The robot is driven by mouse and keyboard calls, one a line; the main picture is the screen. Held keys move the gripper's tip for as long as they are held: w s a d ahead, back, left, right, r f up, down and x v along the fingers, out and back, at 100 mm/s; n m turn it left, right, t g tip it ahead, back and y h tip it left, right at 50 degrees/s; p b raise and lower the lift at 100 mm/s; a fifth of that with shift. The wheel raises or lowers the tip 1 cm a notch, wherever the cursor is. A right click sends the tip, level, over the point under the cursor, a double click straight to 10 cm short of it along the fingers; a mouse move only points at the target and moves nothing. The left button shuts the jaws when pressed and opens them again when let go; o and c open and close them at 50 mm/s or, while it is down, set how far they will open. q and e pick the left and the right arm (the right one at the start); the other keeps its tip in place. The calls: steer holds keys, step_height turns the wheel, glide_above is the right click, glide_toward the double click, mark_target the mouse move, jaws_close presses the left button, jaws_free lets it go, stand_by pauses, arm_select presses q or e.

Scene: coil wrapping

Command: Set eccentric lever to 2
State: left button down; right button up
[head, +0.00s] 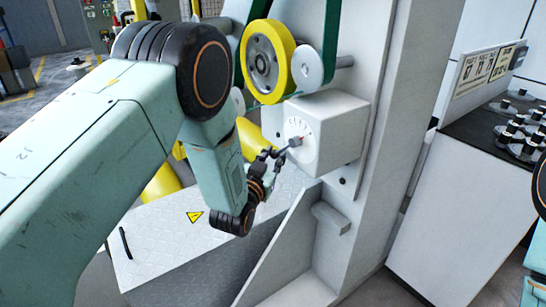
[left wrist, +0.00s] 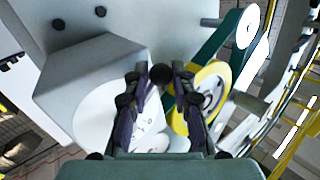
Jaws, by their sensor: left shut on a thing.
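The eccentric lever (head: 295,143) sticks out from a round white dial (head: 296,128) on the face of a white box (head: 335,125). The dial's marks are too small to read in the head view. My left gripper (head: 279,152) reaches the lever from the lower left and is shut on its end. In the left wrist view the lever's dark round knob (left wrist: 161,74) shows between the two fingertips, with the dial (left wrist: 105,115) below left, partly hidden by a finger. My right gripper is not in view.
A yellow wheel (head: 268,61) and a green belt (head: 331,40) sit just above the box. A white upright panel (head: 400,90) stands right of it. A tread-plate base (head: 160,250) lies below. A black-topped cabinet (head: 480,140) with knobs stands at the right.

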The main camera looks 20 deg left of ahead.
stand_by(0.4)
arm_select(q)
steer(key=shift+s+d+n+g+p, duration=0.15)
steer(key=shift+n+g+p, duration=0.2)
steer(key=shift+p, duration=0.4)
steer(key=shift+s+d+f+n+g+h+p, duration=0.25)
steer(key=shift+s+d+n+g+p, duration=0.4)
steer(key=shift+p, duration=0.8)
steer(key=shift+s+d+f+n+g+h+p, duration=0.25)
steer(key=shift+d+n+g+p, duration=0.4)
steer(key=shift+n+p, duration=0.7)
steer(key=shift+s+d+f+n+g+h+p, duration=0.25)
steer(key=shift+s+d+n+g+p, duration=0.35)
steer(key=shift+p, duration=0.95)
steer(key=shift+w+r+n, duration=0.1)
steer(key=shift+w+n, duration=0.05)
steer(key=shift+n, duration=0.1)
steer(key=c, duration=1.5)
jaws_free()
steer(key=shift+a, duration=0.1)
steer(key=shift+o, duration=0.5)
